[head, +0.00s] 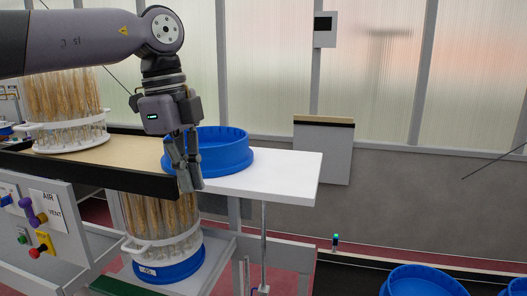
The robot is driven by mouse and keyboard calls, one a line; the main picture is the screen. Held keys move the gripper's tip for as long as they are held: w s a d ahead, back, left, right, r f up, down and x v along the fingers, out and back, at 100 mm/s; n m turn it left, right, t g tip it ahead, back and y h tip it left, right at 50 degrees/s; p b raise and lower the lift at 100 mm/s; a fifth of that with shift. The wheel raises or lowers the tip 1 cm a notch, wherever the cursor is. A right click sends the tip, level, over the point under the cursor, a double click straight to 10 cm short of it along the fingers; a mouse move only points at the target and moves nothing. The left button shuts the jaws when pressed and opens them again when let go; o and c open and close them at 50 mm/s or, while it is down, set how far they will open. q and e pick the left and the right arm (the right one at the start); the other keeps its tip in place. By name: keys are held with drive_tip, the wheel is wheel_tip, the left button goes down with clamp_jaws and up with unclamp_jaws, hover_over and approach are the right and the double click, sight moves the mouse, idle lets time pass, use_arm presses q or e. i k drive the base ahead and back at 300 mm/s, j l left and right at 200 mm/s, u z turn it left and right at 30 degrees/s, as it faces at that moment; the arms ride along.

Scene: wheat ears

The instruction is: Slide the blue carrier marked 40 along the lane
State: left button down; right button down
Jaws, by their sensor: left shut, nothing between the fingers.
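My left gripper (187,183) points down in front of a blue round carrier (226,155). Its fingers are shut with nothing between them. The carrier sits on the white slab (290,173), its left side partly hidden by the gripper. I cannot tell whether the fingers touch it. No number 40 is legible on it. Another blue round base (165,270) with a small label stands on the lower shelf under a bundle of wheat ears (160,215). My right gripper is not in view.
A white rack of wheat ears (70,140) stands on the tan top at left. A panel with valves and knobs (38,222) is at lower left. More blue tubs (422,280) show at bottom right. The slab's right end is clear.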

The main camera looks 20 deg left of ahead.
sight(224, 150)
drive_tip(key=i, duration=1.3)
